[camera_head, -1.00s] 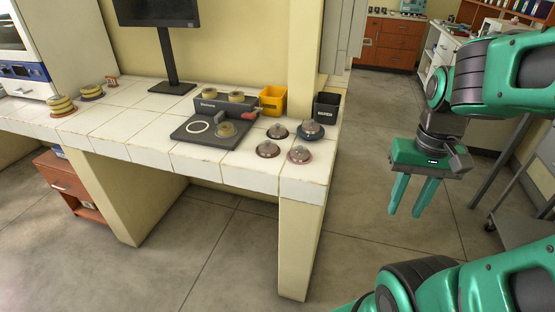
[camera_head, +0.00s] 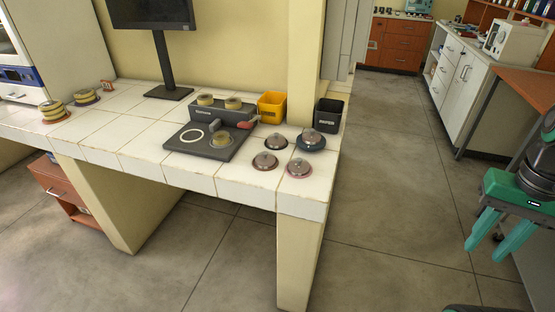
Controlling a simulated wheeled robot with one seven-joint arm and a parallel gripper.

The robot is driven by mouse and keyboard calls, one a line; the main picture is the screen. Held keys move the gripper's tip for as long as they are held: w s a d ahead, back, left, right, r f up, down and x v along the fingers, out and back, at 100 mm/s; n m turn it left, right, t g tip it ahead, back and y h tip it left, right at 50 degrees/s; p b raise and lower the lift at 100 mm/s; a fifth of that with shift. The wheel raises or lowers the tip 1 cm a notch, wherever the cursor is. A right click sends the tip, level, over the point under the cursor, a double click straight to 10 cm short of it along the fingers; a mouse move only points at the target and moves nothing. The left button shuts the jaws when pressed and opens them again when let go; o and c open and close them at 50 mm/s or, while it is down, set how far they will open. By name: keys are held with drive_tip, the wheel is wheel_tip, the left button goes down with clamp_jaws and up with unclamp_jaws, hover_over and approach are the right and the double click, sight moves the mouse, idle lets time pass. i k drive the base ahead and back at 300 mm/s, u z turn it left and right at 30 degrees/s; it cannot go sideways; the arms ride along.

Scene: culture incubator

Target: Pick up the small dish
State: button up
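Several small round dishes with domed clear lids and knobs stand near the right end of the tiled counter (camera_head: 240,190). They are a dark front dish (camera_head: 265,161), a reddish dish (camera_head: 299,168), a dark rear dish (camera_head: 276,142) and a wider blue-rimmed dish (camera_head: 311,140). I cannot tell which one the task names.
A yellow bin (camera_head: 271,106) and a black bin (camera_head: 328,115) stand behind the lidded dishes. A monitor (camera_head: 152,15) stands at the back. Stacked dishes (camera_head: 53,110) are at the far left. Open floor (camera_head: 390,190) lies between counter and gripper.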

sight(262, 166)
drive_tip(key=z, duration=0.05)
drive_tip(key=i, duration=1)
drive_tip(key=u, duration=0.05)
